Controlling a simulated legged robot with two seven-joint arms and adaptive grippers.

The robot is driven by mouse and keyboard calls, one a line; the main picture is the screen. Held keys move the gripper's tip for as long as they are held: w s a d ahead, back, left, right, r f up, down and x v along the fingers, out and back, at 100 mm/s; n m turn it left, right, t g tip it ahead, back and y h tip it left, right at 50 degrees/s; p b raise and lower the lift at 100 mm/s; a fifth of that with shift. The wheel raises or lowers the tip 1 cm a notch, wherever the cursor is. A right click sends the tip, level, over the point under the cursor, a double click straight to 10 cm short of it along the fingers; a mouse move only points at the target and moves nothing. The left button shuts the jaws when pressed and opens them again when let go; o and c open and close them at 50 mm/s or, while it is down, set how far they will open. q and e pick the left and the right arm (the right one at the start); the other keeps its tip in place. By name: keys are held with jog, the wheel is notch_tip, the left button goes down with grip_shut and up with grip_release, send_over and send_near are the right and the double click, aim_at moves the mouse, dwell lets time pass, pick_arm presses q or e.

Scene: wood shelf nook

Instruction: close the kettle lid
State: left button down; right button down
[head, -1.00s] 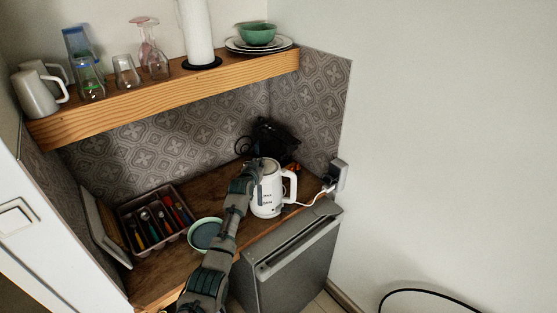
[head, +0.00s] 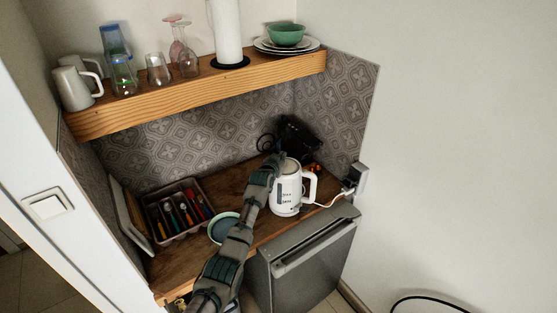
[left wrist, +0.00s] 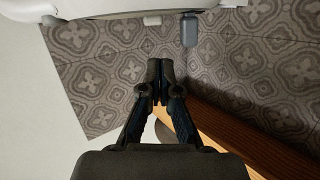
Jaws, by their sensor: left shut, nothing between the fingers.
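The white kettle (head: 287,196) stands upright on the wooden counter, its handle to the right. My left gripper (head: 278,160) is at the upper left of the kettle, by its rim, and covers part of its top in the head view. I cannot tell whether it touches the kettle, or how far open the lid is. In the left wrist view my left gripper (left wrist: 160,72) is shut and empty. A white surface along the top of that view may be the kettle. My right gripper is not in view.
A teal bowl (head: 224,228) sits close beside my left arm, with a cutlery tray (head: 157,206) to its left. A dark object (head: 297,138) stands behind the kettle. The wooden shelf (head: 200,92) holding dishes is above. A cord runs from the kettle to the outlet (head: 359,178).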

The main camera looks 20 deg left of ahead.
pick_arm(q)
jog(key=b+v, duration=0.1)
jog(key=v, duration=0.8)
jog(key=s+d+f+g, duration=0.3)
jog(key=s+f+g, duration=0.2)
jog(key=s+f, duration=1.45)
jog(key=s+d+f+g, duration=0.1)
jog(key=s+f+g, duration=0.15)
jog(key=s, duration=0.85)
jog(key=s+f+g, duration=0.2)
jog(key=s+f, duration=0.2)
jog(key=s, duration=0.7)
jog(key=s+d+f+g, duration=0.15)
jog(key=s+f, duration=0.25)
jog(key=s, duration=0.8)
notch_tip(320, 180, down, 26)
jog(key=s+g+b, duration=0.1)
jog(key=g+b, duration=0.1)
jog(key=s+a+f+g+b, duration=0.1)
jog(key=s+a+f, duration=0.2)
jog(key=s+f, duration=1.4)
jog(key=shift+s+a+f+m+y+b, duration=0.2)
jog(key=shift+s+f+m+y+b, duration=0.15)
jog(key=shift+f, duration=0.35)
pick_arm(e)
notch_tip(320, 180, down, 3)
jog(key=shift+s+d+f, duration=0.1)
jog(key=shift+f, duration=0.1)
